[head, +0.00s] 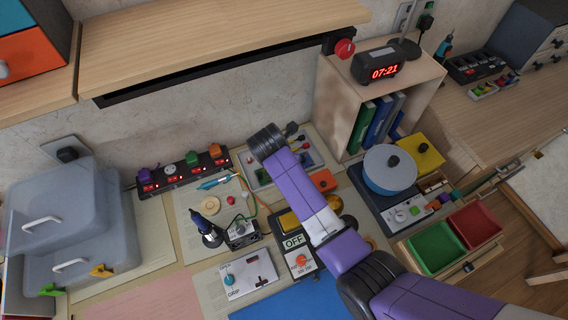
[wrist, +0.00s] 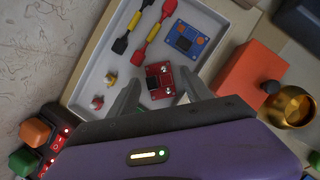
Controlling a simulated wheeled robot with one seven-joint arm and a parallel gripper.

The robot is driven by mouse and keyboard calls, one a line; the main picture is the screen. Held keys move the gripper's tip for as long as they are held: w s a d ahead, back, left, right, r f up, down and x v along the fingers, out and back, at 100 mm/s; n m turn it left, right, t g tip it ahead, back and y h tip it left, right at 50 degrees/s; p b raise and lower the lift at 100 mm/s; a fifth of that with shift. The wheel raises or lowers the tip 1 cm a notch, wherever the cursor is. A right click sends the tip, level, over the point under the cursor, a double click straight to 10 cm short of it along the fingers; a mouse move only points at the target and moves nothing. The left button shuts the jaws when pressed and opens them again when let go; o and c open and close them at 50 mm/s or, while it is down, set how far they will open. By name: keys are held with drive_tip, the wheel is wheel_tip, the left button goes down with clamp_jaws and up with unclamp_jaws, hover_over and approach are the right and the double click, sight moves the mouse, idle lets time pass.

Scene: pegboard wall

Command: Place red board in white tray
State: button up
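The red board (wrist: 159,80) lies in the white tray (wrist: 95,78), near its lower middle in the wrist view. My gripper (wrist: 160,77) is open, with one finger on each side of the red board and small gaps between them. In the head view the white tray (head: 252,178) is on the workbench below the wooden shelf. My arm covers much of it there, so the fingertips and the red board cannot be made out in that view.
The tray also holds a blue board (wrist: 186,38), red and yellow cables with black ends (wrist: 152,28) and small parts (wrist: 103,90). An orange block (wrist: 246,76) and a brass cup (wrist: 291,106) stand to its right. A switch strip (head: 182,172) stands to its left.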

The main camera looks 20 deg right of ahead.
drive_tip(key=v, duration=1.2)
drive_tip(key=shift+r, duration=0.15)
idle(0.4)
